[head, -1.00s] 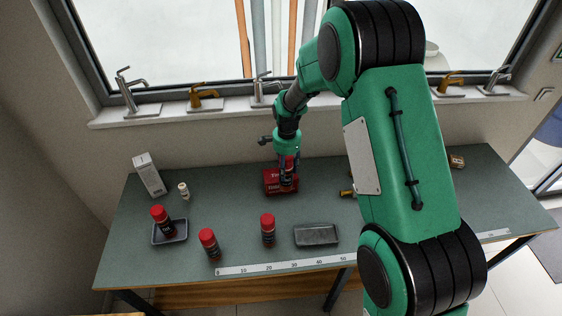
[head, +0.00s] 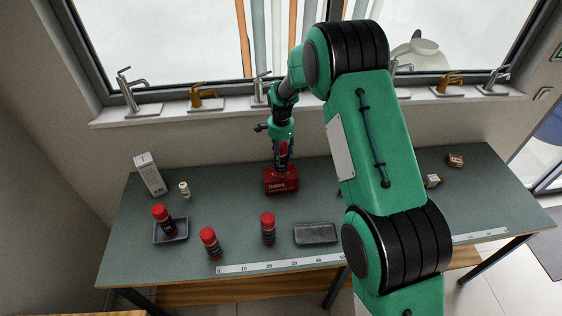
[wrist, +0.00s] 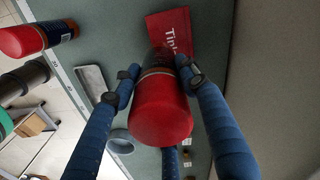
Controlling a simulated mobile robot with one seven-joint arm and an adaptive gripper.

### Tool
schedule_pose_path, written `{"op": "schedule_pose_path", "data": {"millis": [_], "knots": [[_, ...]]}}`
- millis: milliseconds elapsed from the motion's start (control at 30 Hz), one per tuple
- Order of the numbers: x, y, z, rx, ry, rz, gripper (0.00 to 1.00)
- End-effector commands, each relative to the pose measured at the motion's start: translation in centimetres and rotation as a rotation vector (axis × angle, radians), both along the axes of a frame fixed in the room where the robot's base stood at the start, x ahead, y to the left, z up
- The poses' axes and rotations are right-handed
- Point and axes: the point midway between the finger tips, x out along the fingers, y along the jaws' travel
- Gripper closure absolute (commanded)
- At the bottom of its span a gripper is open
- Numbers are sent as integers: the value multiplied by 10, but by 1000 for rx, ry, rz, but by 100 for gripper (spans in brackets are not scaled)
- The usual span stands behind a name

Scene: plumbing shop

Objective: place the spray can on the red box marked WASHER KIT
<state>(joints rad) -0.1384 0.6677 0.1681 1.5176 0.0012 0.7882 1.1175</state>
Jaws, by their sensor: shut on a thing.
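My gripper (head: 283,142) is shut on a spray can (head: 282,152) with a red cap and dark body, held upright. In the wrist view the can's cap (wrist: 160,112) is large between the two fingers. The red box (head: 281,183) lies on the bench directly under the can in the head view. It also shows beyond the can's lower end in the wrist view (wrist: 178,28), with white lettering starting "Tin"; I cannot read WASHER KIT. The can's lower end overlaps the box's top in the picture; whether they touch I cannot tell.
Similar red-capped cans stand on the bench (head: 128,262): one in a dark tray (head: 182,237), one at front left (head: 210,243), one near the middle (head: 268,230). An empty grey tray (head: 316,234), a white carton (head: 150,174) and a small bottle (head: 184,190) stand around.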

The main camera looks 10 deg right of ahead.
Motion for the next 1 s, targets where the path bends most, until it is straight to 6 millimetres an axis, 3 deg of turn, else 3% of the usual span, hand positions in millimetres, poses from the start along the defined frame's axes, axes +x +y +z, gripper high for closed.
{"op": "schedule_pose_path", "data": {"millis": [167,500,967,1000], "knots": [[0,0,-3,0,0,0,92],[-1,0,-33,0,1,0,92],[0,0,-38,1,-1,0,92],[0,0,-38,0,0,0,53]]}}
